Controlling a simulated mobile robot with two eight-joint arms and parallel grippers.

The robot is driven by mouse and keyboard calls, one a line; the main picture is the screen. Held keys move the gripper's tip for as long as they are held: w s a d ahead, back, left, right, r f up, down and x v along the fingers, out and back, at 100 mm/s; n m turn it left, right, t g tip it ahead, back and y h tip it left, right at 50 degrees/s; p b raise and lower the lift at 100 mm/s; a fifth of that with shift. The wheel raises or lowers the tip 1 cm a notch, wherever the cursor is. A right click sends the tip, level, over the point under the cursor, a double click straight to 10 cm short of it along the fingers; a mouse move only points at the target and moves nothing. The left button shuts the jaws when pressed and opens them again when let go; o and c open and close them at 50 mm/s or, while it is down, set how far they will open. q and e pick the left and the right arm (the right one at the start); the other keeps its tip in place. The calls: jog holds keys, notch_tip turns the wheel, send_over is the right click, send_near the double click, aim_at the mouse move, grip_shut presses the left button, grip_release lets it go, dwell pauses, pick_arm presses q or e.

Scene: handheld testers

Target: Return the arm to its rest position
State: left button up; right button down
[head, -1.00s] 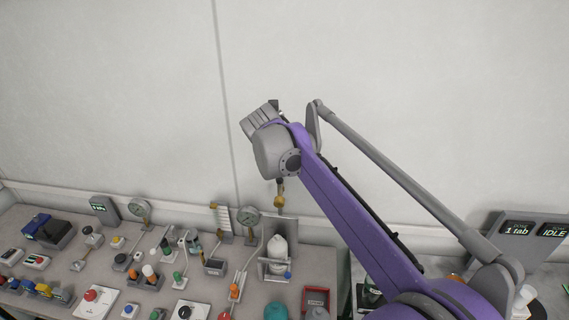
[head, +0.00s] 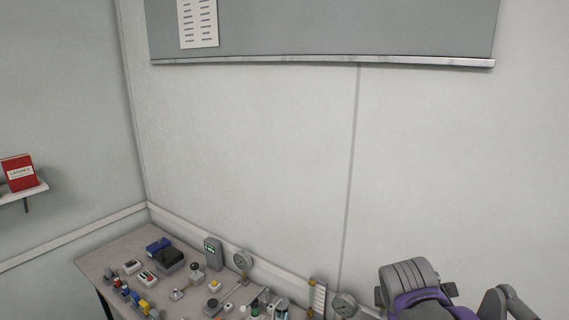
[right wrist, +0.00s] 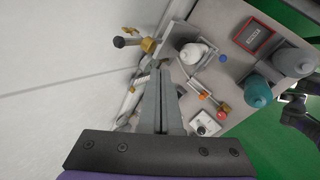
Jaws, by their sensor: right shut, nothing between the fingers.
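My right gripper (right wrist: 164,88) is shut and empty in the right wrist view. Its fingers point towards the wall and the bench edge beside a brass fitting with a dark knob (right wrist: 133,42). The fingers hide part of the bench behind them. In the head view only the upper part of my purple and grey right arm (head: 420,290) shows at the lower right, and its fingers are out of sight.
The bench (head: 120,262) along the wall holds several small testers, switches and a gauge (head: 243,260). The right wrist view shows a white bottle (right wrist: 193,54), a teal rounded object (right wrist: 257,91) and a red-framed box (right wrist: 254,37). Green floor lies beyond the bench edge.

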jog(key=s+a+f+m+y, duration=0.1)
jog(key=s+a+f+m, duration=0.1)
jog(key=s+f+m, duration=0.6)
jog(key=s+a+f+m+y, duration=0.1)
jog(key=s+a+f+m, duration=0.2)
jog(key=s+f+m, duration=0.4)
jog(key=shift+s+a+f+m+y, duration=0.4)
jog(key=shift+s+m, duration=0.1)
jog(key=shift+s, duration=0.25)
jog(key=shift+d, duration=0.1)
